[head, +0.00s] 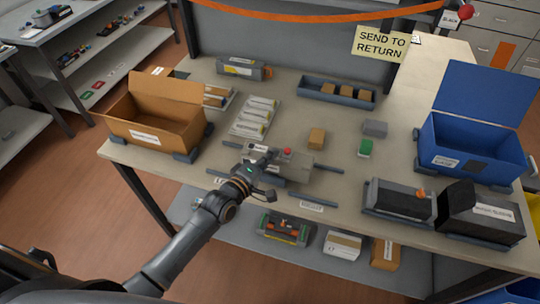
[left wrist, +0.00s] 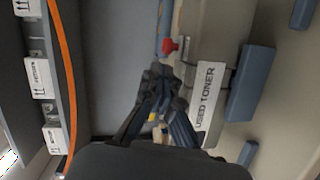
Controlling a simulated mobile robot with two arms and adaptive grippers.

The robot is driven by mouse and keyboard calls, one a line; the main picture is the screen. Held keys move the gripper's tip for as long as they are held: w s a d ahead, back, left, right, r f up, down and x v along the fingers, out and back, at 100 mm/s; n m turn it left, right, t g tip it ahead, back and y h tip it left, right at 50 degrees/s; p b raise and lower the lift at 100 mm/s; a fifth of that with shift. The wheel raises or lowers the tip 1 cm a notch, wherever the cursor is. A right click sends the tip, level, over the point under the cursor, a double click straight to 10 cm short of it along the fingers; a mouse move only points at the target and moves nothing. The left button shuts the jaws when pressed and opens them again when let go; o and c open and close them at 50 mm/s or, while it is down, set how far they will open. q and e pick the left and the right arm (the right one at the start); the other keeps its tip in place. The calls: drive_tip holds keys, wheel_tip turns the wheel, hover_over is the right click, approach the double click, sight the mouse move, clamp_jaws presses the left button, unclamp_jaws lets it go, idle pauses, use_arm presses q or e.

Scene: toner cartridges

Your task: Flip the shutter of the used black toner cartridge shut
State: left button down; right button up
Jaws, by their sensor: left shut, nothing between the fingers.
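The used black toner cartridge (head: 318,174) is a grey body lying on the middle of the bench, partly hidden behind my left gripper. Its white label reads USED TONER in the left wrist view (left wrist: 207,95). A red knob (head: 287,151) stands up at its far side and also shows in the left wrist view (left wrist: 169,46). My left gripper (head: 266,165) is shut and empty over the cartridge's left part. In the left wrist view its fingertips (left wrist: 160,72) are just short of the knob. I cannot tell whether they touch the cartridge. The shutter's position is unclear. My right gripper is not in view.
Dark blue-grey bars (head: 312,202) lie around the cartridge. An open cardboard box (head: 150,125) is at left, a blue open bin (head: 470,160) at right. Black cartridges (head: 400,202) sit at the front right.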

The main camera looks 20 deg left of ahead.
use_arm(q)
drive_tip(key=s+a+f+m+g+y+b, duration=0.15)
drive_tip(key=s+m+g, duration=0.3)
drive_tip(key=s, duration=0.65)
drive_tip(key=s+a+f+m+g+y, duration=0.1)
drive_tip(key=s+a+m+g+y, duration=0.3)
drive_tip(key=s, duration=0.6)
drive_tip(key=s+a+f+m+g+h+b, duration=0.1)
drive_tip(key=s+f+m+g, duration=0.15)
drive_tip(key=s+m, duration=0.6)
drive_tip(key=s+f+n+g, duration=0.1)
drive_tip(key=s+f, duration=0.1)
drive_tip(key=f, duration=1.1)
drive_tip(key=s+f+n+g, duration=0.1)
drive_tip(key=s+f, duration=0.1)
drive_tip(key=f, duration=1.1)
drive_tip(key=s+a+f+g, duration=0.1)
drive_tip(key=s+a+f, duration=0.2)
drive_tip(key=s+f, duration=1.3)
drive_tip(key=shift+s+a+f+y, duration=0.15)
drive_tip(key=shift+s+f+y, duration=0.05)
drive_tip(key=shift+f+y, duration=0.15)
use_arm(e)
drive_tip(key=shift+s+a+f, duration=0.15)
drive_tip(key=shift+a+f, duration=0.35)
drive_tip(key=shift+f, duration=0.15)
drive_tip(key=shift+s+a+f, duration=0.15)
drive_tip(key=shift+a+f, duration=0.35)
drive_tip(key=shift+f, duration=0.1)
